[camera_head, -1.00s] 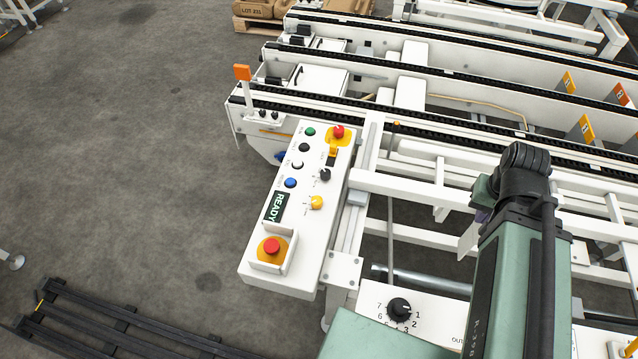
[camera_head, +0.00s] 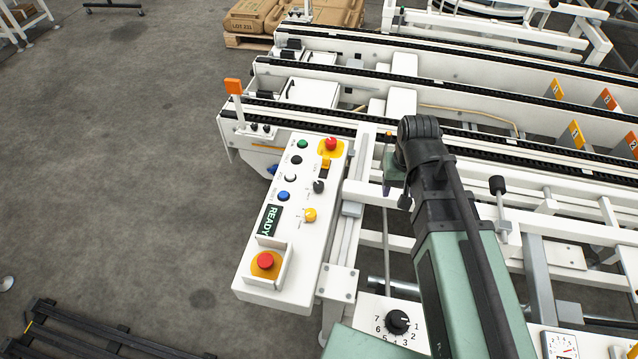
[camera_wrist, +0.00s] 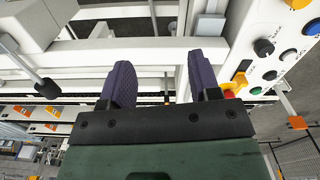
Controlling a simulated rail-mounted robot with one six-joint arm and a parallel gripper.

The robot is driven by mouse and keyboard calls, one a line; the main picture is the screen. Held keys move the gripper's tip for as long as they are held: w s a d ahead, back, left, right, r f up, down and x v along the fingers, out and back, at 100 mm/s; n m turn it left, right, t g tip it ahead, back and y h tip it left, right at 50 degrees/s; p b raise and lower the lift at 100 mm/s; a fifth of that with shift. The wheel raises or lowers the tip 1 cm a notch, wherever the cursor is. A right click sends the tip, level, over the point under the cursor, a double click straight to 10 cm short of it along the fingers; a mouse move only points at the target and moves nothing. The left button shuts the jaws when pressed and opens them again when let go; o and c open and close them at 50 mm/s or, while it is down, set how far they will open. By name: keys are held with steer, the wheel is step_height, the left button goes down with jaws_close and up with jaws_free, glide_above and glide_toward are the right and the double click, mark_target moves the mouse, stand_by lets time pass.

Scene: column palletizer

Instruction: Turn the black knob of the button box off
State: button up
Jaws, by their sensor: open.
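The white button box (camera_head: 262,216) stands left of my arm in the head view. Its black knob (camera_head: 319,187) sits on the right column, above a yellow knob (camera_head: 310,215) and below a small yellow switch. In the wrist view the black knob (camera_wrist: 263,47) shows at the right, beside my gripper. My gripper (camera_wrist: 165,85) is open and empty, its two purple fingers apart. It is away from the knob and touches nothing that I can see. In the head view my wrist partly hides the gripper.
A red emergency button (camera_head: 265,260) sits at the box's near end, and another red button (camera_head: 330,144) at its far end. A numbered black dial (camera_head: 397,322) is on a panel nearer me. White conveyor rails run behind and right.

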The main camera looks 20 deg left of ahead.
steer(key=w+a, duration=0.2)
steer(key=a, duration=1.5)
steer(key=m, duration=0.2)
glide_above(319, 184)
step_height(319, 184, down, 12)
steer(key=m+b, duration=0.2)
steer(key=b, duration=0.9)
steer(key=shift+r, duration=0.15)
steer(key=c, duration=0.9)
steer(key=shift+c, duration=0.2)
